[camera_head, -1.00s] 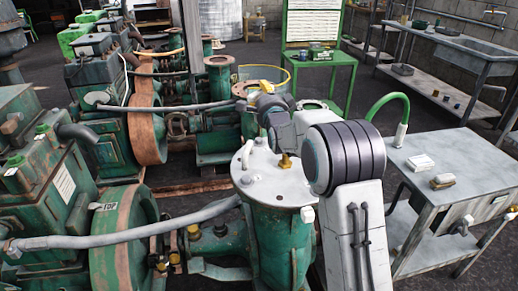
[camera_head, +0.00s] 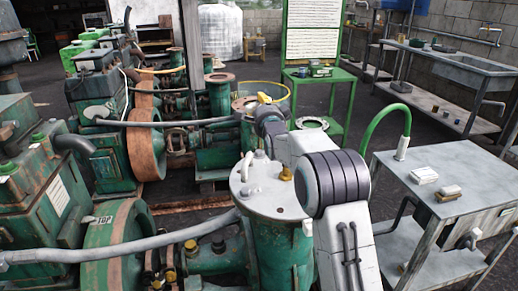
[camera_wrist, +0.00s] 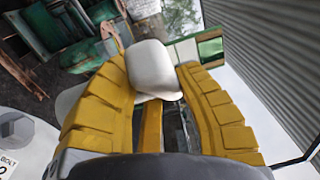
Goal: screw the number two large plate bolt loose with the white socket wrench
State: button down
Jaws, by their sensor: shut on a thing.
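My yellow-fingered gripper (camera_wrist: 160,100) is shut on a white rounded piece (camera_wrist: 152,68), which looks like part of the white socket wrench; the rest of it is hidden. A grey hex bolt (camera_wrist: 15,127) stands on a pale plate at the lower left of the wrist view, apart from the fingers. A partly cut-off label (camera_wrist: 6,165) beside it reads "BOLT" with a 2. In the head view, the round pale plate (camera_head: 262,202) tops a green cylinder. My gripper (camera_head: 267,98) shows only as a bit of yellow beyond the plate; its fingertips are unclear.
Green pump machines with a flywheel (camera_head: 110,245) and grey pipes crowd the left. Open floor lies between table and back bench.

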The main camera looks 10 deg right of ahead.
notch_tip(320, 180, down, 3)
jog(key=b, duration=0.3)
notch_tip(320, 180, down, 2)
jog(key=b, duration=0.4)
jog(key=shift+f, duration=0.2)
dwell(0.3)
jog(key=shift+f+b, duration=0.3)
jog(key=shift+b, duration=0.25)
jog(key=shift+f+b, duration=1.15)
jog(key=shift+f, duration=0.05)
jog(key=shift+f+b, duration=0.35)
dwell(1.7)
jog(key=shift+a, duration=0.1)
